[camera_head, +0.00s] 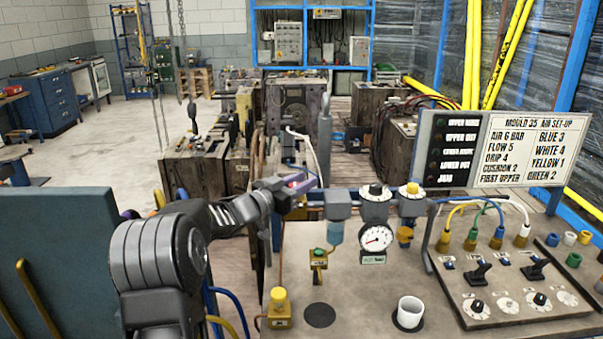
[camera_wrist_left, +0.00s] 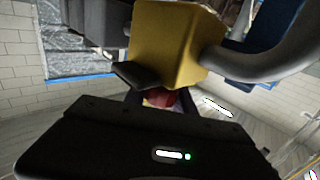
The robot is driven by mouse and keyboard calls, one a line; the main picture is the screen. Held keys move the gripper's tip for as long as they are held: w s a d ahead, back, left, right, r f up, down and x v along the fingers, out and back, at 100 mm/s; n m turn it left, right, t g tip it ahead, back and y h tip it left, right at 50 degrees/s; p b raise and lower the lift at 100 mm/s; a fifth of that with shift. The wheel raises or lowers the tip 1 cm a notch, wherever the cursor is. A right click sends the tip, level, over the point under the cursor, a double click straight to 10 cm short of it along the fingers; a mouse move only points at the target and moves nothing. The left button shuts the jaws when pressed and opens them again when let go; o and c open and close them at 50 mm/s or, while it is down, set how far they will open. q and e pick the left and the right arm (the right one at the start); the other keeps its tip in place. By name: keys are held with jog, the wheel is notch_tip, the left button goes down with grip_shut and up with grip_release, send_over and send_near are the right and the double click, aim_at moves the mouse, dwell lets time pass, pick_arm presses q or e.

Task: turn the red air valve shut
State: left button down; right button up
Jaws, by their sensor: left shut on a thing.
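The red air valve (camera_wrist_left: 160,98) shows as a small red piece between my left gripper's fingers in the left wrist view, just below a yellow block (camera_wrist_left: 175,45). My left gripper (camera_head: 300,184) is shut on it, at the left end of the row of air fittings behind the bench top. In the head view the gripper covers the valve, so I cannot tell how far it is turned. In the left wrist view the dark gripper body (camera_wrist_left: 160,140) fills the lower part. My right gripper is not in view.
Right of my gripper stand a regulator with a blue bowl (camera_head: 336,232) and a pressure gauge (camera_head: 376,240). A white cup (camera_head: 410,312) stands on the bench top (camera_head: 350,290). A switch panel (camera_head: 510,290) and sign board (camera_head: 495,150) are at the right. A yellow push-button box (camera_head: 279,310) is in front.

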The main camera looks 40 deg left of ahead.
pick_arm(q)
jog(key=shift+r, duration=0.1)
dwell(0.3)
jog(key=c, duration=1)
grip_release()
jog(key=shift+c, duration=0.2)
jog(key=shift+s+a, duration=0.1)
jog(key=shift+s, duration=0.45)
jog(key=s+b, duration=0.1)
jog(key=s, duration=0.5)
jog(key=shift+s+a+b, duration=0.3)
jog(key=shift+a+b, duration=0.05)
jog(key=shift+a, duration=0.1)
